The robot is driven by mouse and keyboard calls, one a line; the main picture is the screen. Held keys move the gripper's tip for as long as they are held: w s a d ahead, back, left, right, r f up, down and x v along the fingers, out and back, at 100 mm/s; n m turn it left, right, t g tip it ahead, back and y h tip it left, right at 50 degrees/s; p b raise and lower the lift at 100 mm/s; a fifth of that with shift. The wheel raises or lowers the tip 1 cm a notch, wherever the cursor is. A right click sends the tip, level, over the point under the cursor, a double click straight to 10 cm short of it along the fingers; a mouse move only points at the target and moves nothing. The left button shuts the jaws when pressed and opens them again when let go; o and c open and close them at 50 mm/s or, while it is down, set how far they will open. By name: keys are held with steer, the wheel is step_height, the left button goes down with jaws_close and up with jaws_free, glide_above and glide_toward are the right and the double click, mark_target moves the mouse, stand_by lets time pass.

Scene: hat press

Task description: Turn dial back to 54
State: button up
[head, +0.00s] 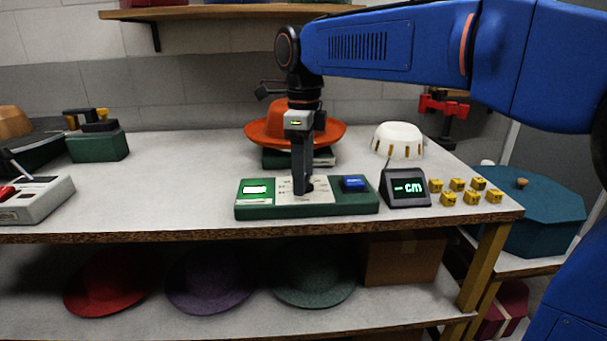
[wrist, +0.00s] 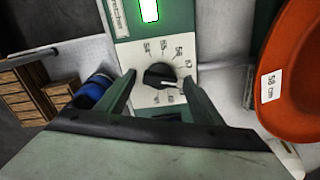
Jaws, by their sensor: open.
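The dial (wrist: 159,74) is a round black knob with a white mark on a pale plate, with printed numbers around it, including 54 at the upper left. The white mark points to the right and slightly down in the wrist view, away from the 54. The dial is set in the green control box (head: 245,211), and my gripper hides it in the head view. My gripper (head: 302,190) points down over the plate. In the wrist view its open fingers (wrist: 160,77) stand on either side of the knob; whether they touch it I cannot tell.
The box has a lit green screen (head: 255,189) and a blue button (head: 354,183). To its right stand a display reading "-- cm" (head: 406,188) and several yellow cubes (head: 473,190). An orange hat (head: 267,132) sits close behind my gripper.

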steer(key=shift+f, duration=0.3)
steer(key=c, duration=1)
steer(key=shift+c, duration=0.2)
